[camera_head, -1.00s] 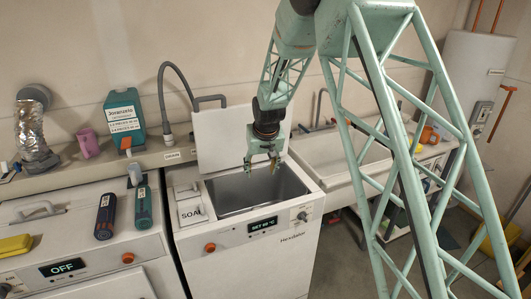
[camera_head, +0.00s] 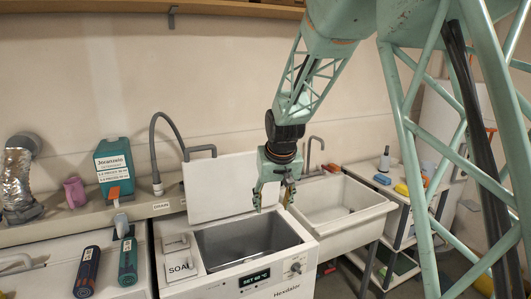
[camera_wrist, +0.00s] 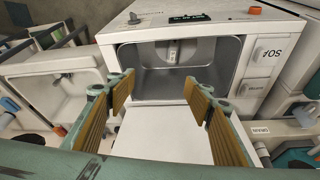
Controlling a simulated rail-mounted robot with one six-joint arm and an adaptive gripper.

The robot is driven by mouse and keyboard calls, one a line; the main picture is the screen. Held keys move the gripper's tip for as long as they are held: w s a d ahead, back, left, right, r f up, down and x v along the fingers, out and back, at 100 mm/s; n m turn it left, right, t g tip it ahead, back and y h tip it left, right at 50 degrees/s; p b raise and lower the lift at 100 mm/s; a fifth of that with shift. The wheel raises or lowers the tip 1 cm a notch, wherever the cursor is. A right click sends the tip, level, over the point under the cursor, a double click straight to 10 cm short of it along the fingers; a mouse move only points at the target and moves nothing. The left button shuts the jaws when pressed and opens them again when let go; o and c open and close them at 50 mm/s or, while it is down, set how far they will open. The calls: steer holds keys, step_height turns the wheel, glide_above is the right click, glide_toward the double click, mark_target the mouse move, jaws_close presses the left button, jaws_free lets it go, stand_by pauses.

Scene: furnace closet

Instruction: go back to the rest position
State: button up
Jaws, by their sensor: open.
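My gripper (camera_head: 273,197) is open and empty in the head view. It hangs from my arm in front of the raised white lid, above the back right part of an open washing machine tub (camera_head: 245,238). In the wrist view my gripper's two padded fingers (camera_wrist: 162,103) stand wide apart with nothing between them. The tub (camera_wrist: 172,75) and its white lid (camera_wrist: 160,135) show beyond and below them.
A white sink (camera_head: 345,212) stands to the right of the machine. A shelf rack (camera_head: 400,225) with small items is further right. The wall above the lid is clear.

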steer(key=s+d+r, duration=0.4)
steer(key=s+r, duration=0.1)
steer(key=s, duration=0.3)
steer(key=s+d+r+m+b, duration=0.1)
steer(key=s+d+r, duration=0.35)
steer(key=s, duration=0.35)
steer(key=s+d+r, duration=0.4)
steer(key=s+r, duration=0.1)
steer(key=s, duration=0.3)
steer(key=s+d, duration=0.3)
steer(key=s, duration=1.2)
steer(key=s+d+m+b, duration=0.1)
steer(key=s+d, duration=0.2)
steer(key=s, duration=1.3)
steer(key=shift+f+h, duration=0.3)
steer(key=shift+h, duration=0.1)
steer(key=shift+w, duration=0.1)
